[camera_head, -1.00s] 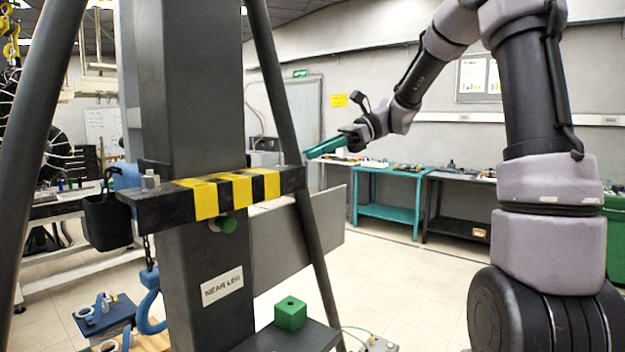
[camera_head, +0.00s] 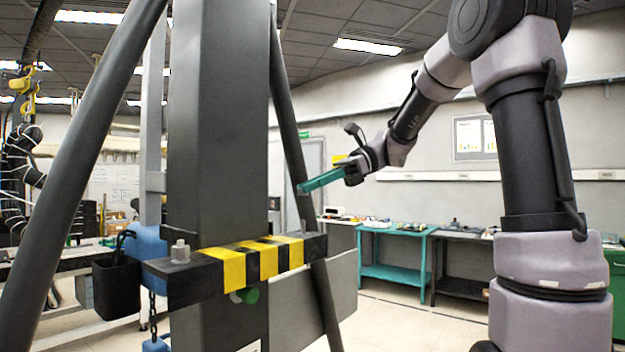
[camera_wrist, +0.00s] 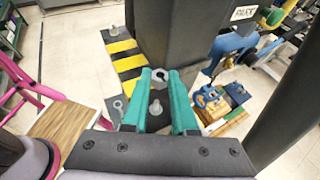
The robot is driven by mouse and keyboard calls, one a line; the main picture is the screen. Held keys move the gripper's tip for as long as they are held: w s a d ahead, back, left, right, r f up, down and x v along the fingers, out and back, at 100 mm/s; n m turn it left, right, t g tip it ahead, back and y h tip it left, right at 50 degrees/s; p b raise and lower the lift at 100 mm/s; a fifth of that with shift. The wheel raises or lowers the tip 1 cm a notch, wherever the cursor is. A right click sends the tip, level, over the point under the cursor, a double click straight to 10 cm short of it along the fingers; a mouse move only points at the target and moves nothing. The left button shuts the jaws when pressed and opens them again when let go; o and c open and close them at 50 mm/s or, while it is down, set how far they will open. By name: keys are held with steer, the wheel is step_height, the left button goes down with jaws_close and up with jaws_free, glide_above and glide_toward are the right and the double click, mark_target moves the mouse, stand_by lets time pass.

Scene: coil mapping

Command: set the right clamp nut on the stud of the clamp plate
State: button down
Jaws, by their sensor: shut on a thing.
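The clamp plate (camera_head: 205,284) is a black bar with yellow stripes across a dark grey column. A nut on a stud (camera_head: 180,251) stands at its left end. A thin upright stud (camera_head: 303,227) shows at the right end; in the wrist view a stud (camera_wrist: 114,30) stands at the plate's upper end. My gripper (camera_head: 302,187) has teal fingers and is above the plate's right end in the head view. In the wrist view my gripper (camera_wrist: 161,76) is shut on a grey nut (camera_wrist: 160,74) at the fingertips. The head view does not show this nut clearly.
The column (camera_head: 217,120) and a slanted grey leg (camera_head: 290,120) stand close to my fingers. A black bin (camera_head: 116,286) and a blue hoist (camera_head: 150,247) are at the left. Work benches (camera_head: 395,271) stand far behind.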

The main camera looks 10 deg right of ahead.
steer(key=shift+f, duration=1.1)
steer(key=shift+f, duration=0.1)
steer(key=shift+f, duration=1.05)
steer(key=shift+f, duration=0.4)
steer(key=m+t, duration=0.2)
steer(key=shift+s+t, duration=0.3)
steer(key=shift+s, duration=0.05)
steer(key=m+t, duration=0.3)
steer(key=shift+s+f, duration=0.1)
steer(key=shift+f, duration=0.05)
steer(key=c, duration=0.6)
jaws_free()
